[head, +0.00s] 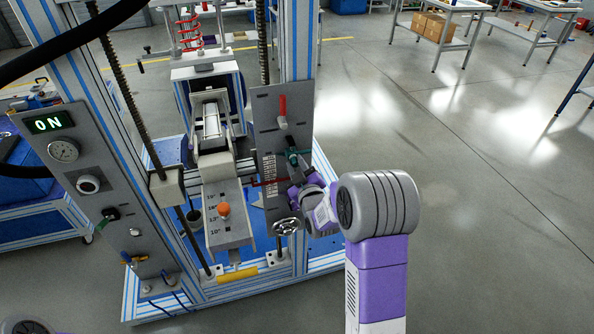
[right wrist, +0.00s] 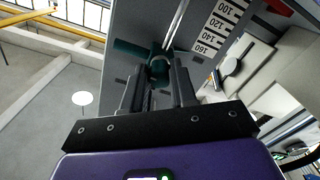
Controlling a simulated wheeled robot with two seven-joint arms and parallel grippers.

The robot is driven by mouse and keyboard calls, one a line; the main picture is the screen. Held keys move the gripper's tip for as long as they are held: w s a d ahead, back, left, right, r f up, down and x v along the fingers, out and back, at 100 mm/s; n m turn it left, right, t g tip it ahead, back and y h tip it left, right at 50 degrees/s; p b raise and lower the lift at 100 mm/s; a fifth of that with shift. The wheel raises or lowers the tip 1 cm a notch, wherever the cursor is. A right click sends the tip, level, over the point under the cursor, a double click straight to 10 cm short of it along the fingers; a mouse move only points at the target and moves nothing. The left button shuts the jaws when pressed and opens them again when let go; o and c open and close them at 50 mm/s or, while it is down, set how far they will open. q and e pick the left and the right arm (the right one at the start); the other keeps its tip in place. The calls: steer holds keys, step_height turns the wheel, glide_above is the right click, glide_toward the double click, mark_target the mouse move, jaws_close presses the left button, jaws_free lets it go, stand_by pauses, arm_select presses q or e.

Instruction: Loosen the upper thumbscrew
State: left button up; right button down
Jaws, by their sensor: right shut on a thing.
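The upper thumbscrew (head: 292,157) is a dark teal knob on the grey upright panel (head: 267,110) of the test machine. In the right wrist view the thumbscrew (right wrist: 158,66) sits between my fingertips, with a teal bar sticking out to the left. My right gripper (head: 293,168) reaches the panel from the front right. In the right wrist view the gripper (right wrist: 158,82) is shut on the thumbscrew, and its fingers partly hide it. My left gripper is not in view.
A printed scale (head: 270,168) and a red pointer (head: 268,182) lie left of the thumbscrew.

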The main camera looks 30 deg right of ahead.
steer(key=n+b, duration=0.1)
steer(key=n, duration=0.3)
steer(key=shift+n, duration=0.4)
steer(key=n+b, duration=0.1)
steer(key=n, duration=0.2)
steer(key=shift+n, duration=0.3)
steer(key=n, duration=0.4)
steer(key=shift+n, duration=0.3)
steer(key=n+p, duration=0.1)
steer(key=n, duration=0.4)
steer(key=shift+r, duration=0.1)
steer(key=shift+n, duration=0.3)
steer(key=c, duration=0.9)
jaws_free()
steer(key=shift+p+v, duration=0.6)
steer(key=shift+v, duration=3.2)
